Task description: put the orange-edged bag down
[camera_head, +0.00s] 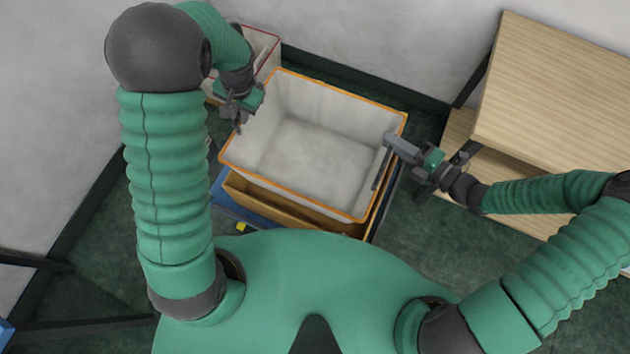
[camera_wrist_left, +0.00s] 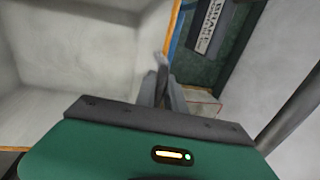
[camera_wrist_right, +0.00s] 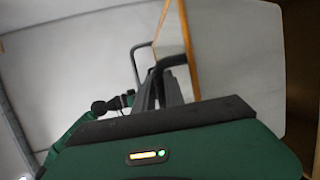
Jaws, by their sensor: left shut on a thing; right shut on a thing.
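The orange-edged bag (camera_head: 310,148) is a wide, open, empty pale grey bag in the middle of the head view, above a wooden-sided container. My left gripper (camera_head: 238,118) is shut at its left side; the left wrist view shows the fingers (camera_wrist_left: 163,88) beside the orange rim. My right gripper (camera_head: 391,145) is shut at its right side, by a dark bar-like handle. The right wrist view shows the fingers (camera_wrist_right: 160,88) close to the bag's pale wall (camera_wrist_right: 238,60). The exact grip points are partly hidden by the fingers, and the bag's underside is hidden.
A wooden-sided container (camera_head: 290,207) with blue beside it shows under the bag's front edge. A red-edged bag (camera_head: 262,45) stands behind left, near the wall. A pale wooden shelf unit (camera_head: 555,85) stands at the right. Dark green floor (camera_head: 415,235) is bare between it and the bag.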

